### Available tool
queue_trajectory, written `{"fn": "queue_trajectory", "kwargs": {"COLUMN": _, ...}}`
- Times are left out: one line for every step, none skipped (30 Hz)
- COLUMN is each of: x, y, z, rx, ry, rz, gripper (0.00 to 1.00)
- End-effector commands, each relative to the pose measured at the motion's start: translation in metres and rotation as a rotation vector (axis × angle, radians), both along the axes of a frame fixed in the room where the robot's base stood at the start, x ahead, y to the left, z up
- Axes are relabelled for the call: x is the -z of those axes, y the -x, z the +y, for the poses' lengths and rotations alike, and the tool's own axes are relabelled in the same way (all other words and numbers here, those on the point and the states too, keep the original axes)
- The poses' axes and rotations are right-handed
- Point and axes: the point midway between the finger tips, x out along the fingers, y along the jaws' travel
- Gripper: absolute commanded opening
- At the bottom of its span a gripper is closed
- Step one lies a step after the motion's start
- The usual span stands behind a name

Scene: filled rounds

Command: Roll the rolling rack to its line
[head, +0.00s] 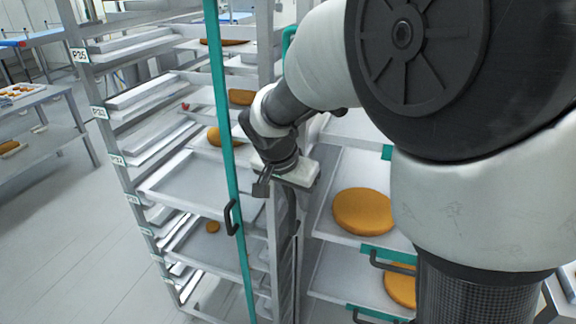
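A tall metal rack (172,79) with several shelves of trays fills the middle of the head view. Label tags run down its left post, and a teal upright (223,110) with a black handle (231,217) stands at its front. I cannot tell for sure which rack is the rolling one, and its wheels are out of view. My gripper (284,196) points down at a grey metal post, right of the black handle. Its fingers are mostly hidden, so I cannot tell whether it grips the post. No floor line shows.
At right, shelves with teal edges and dark handles hold orange-brown rounds (363,211), partly hidden by my arm. A metal side table (40,146) stands at far left, with blue-topped tables behind. The pale floor (60,240) at lower left is clear.

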Motion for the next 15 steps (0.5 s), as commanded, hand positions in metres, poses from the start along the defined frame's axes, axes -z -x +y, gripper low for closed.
{"fn": "queue_trajectory", "kwargs": {"x": 0.0023, "y": -0.0007, "z": -0.0008, "rx": 0.000, "ry": 0.001, "rz": 0.001, "gripper": 0.22}}
{"fn": "queue_trajectory", "kwargs": {"x": 0.0030, "y": -0.0010, "z": -0.0011, "rx": 0.000, "ry": 0.001, "rz": 0.001, "gripper": 0.22}}
{"fn": "queue_trajectory", "kwargs": {"x": 0.0036, "y": -0.0012, "z": -0.0013, "rx": 0.000, "ry": 0.001, "rz": 0.001, "gripper": 0.22}}
{"fn": "queue_trajectory", "kwargs": {"x": 0.0039, "y": -0.0013, "z": -0.0013, "rx": 0.000, "ry": 0.000, "rz": 0.000, "gripper": 0.22}}
{"fn": "queue_trajectory", "kwargs": {"x": 0.0040, "y": -0.0013, "z": -0.0014, "rx": 0.000, "ry": 0.000, "rz": 0.000, "gripper": 0.22}}
{"fn": "queue_trajectory", "kwargs": {"x": 0.0040, "y": -0.0013, "z": -0.0014, "rx": 0.000, "ry": 0.000, "rz": 0.000, "gripper": 0.22}}
{"fn": "queue_trajectory", "kwargs": {"x": 0.0040, "y": -0.0013, "z": -0.0014, "rx": 0.000, "ry": 0.000, "rz": 0.000, "gripper": 0.22}}
{"fn": "queue_trajectory", "kwargs": {"x": 0.0039, "y": -0.0014, "z": -0.0013, "rx": 0.000, "ry": 0.000, "rz": 0.000, "gripper": 0.22}}
{"fn": "queue_trajectory", "kwargs": {"x": 0.0039, "y": -0.0014, "z": -0.0013, "rx": 0.000, "ry": 0.000, "rz": 0.000, "gripper": 0.22}}
{"fn": "queue_trajectory", "kwargs": {"x": 0.0039, "y": -0.0014, "z": -0.0013, "rx": 0.000, "ry": 0.000, "rz": 0.000, "gripper": 0.22}}
{"fn": "queue_trajectory", "kwargs": {"x": 0.0038, "y": -0.0013, "z": -0.0012, "rx": 0.000, "ry": 0.000, "rz": 0.000, "gripper": 0.17}}
{"fn": "queue_trajectory", "kwargs": {"x": 0.0038, "y": -0.0013, "z": -0.0012, "rx": 0.000, "ry": 0.000, "rz": 0.000, "gripper": 0.10}}
{"fn": "queue_trajectory", "kwargs": {"x": 0.0038, "y": -0.0013, "z": -0.0012, "rx": 0.000, "ry": 0.000, "rz": 0.000, "gripper": 0.05}}
{"fn": "queue_trajectory", "kwargs": {"x": 0.0037, "y": -0.0012, "z": -0.0012, "rx": 0.000, "ry": 0.000, "rz": 0.000, "gripper": 0.00}}
{"fn": "queue_trajectory", "kwargs": {"x": 0.0037, "y": -0.0012, "z": -0.0012, "rx": 0.000, "ry": 0.000, "rz": 0.000, "gripper": 0.00}}
